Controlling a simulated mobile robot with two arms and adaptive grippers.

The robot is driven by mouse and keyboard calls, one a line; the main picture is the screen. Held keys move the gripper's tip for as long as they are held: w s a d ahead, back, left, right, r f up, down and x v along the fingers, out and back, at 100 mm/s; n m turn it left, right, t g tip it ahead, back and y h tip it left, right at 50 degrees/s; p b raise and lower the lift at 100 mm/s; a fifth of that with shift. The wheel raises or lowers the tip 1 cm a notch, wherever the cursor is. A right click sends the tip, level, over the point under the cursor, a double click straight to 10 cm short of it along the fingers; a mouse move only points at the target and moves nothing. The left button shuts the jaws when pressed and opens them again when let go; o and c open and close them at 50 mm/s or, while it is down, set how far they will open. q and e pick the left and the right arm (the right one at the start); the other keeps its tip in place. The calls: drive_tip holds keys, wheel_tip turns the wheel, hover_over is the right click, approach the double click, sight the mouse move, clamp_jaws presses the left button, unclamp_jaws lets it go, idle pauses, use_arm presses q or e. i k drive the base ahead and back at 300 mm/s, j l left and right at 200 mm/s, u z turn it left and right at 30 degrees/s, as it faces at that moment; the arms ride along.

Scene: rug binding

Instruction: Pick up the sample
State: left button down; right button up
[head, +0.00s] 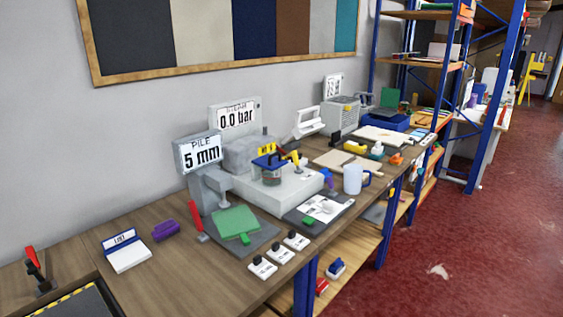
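A green square piece (235,221) lies on a dark grey plate (258,240) on the workbench, and it may be the sample. It is in front of a gauge with a display (199,152) reading "PILE 5 mm". A small green tab (245,238) is at its front edge. Another small green item (309,220) lies on a dark mat to the right, beside a white sheet. I cannot tell for sure which piece is the sample. Neither of my grippers shows in the head view.
A grey press-like machine (270,185) stands behind, with a "0.0 bar" display (237,117). A white mug (353,179), a purple item (165,230), a white and blue list block (126,250) and small switch boxes (262,267) surround the plate. Bare wood (180,275) is at front left.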

sight(237, 222)
drive_tip(key=u, duration=0.65)
drive_tip(key=i+l+u, duration=0.1)
drive_tip(key=l+u, duration=0.15)
drive_tip(key=u, duration=0.2)
drive_tip(key=i+l+u, duration=0.1)
drive_tip(key=l+u, duration=0.55)
drive_tip(key=u, duration=0.2)
drive_tip(key=l+u, duration=0.3)
drive_tip(key=u, duration=0.15)
